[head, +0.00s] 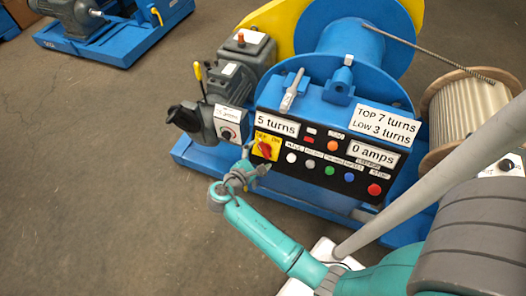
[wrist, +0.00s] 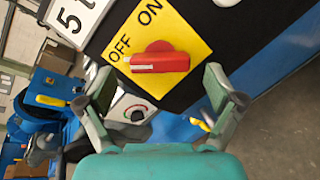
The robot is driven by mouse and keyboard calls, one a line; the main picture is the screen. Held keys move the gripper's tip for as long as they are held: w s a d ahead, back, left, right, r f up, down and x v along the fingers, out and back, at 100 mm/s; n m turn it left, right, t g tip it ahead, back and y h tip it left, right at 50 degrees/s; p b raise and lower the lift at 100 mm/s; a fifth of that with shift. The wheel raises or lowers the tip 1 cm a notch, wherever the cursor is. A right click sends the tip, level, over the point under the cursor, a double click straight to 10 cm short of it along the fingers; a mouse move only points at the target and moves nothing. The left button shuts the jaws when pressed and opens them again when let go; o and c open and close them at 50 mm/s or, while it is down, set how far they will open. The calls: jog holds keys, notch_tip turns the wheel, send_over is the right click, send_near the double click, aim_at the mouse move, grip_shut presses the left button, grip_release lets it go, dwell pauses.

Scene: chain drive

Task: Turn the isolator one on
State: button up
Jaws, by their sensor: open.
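The isolator is a red rotary knob (head: 265,149) on a yellow plate at the left of the black control panel. In the wrist view the red knob (wrist: 160,62) sits on the yellow plate (wrist: 188,30) marked OFF and ON. Its bar lies crosswise, with its white-marked end towards the left, near the OFF label. My gripper (wrist: 160,88) is open and empty. Its fingertips are on either side of the knob, apart from it. In the head view my gripper (head: 258,170) is just below and left of the plate.
The black panel (head: 318,170) carries several coloured buttons and lamps right of the isolator. A silver lever (head: 293,92) rises above. Open floor (head: 90,170) lies to the left.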

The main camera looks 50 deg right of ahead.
jog(key=shift+x, duration=1.4)
jog(key=c, duration=1.1)
jog(key=shift+c, duration=0.2)
